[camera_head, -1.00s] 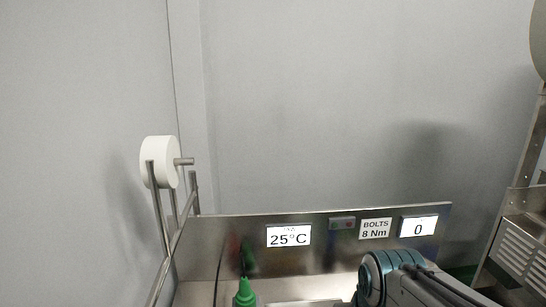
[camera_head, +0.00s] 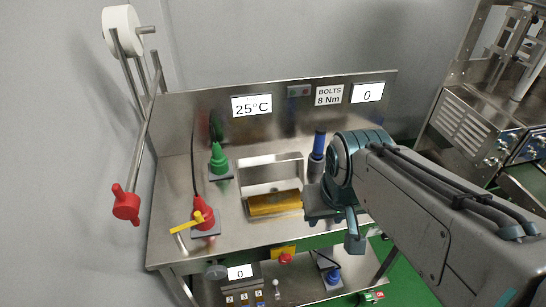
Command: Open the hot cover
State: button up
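No part is labelled as the hot cover, and I cannot tell for sure which part it is. A yellow block (camera_head: 273,203) lies at the front of a rectangular metal frame (camera_head: 243,182) on the steel bench. A display reading 25°C (camera_head: 252,105) is on the back panel above it. My gripper (camera_head: 345,230) hangs over the bench's right part, to the right of the yellow block and apart from it. My own arm reaches in from the lower right and hides part of the bench. The fingers are too small and overlapped to show their opening.
A green-nozzled tool (camera_head: 218,160) and a red one with a yellow lever (camera_head: 203,217) stand left on the bench. A blue-handled tool (camera_head: 318,146) stands close to my wrist. A red-ended rail (camera_head: 126,203) juts out at left. A lower shelf holds controls. A machine (camera_head: 468,120) stands right.

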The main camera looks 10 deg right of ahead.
aim_at(253, 172)
jog(key=k, duration=1.3)
jog(key=u, duration=0.4)
jog(key=i, duration=1.7)
jog(key=z, duration=0.6)
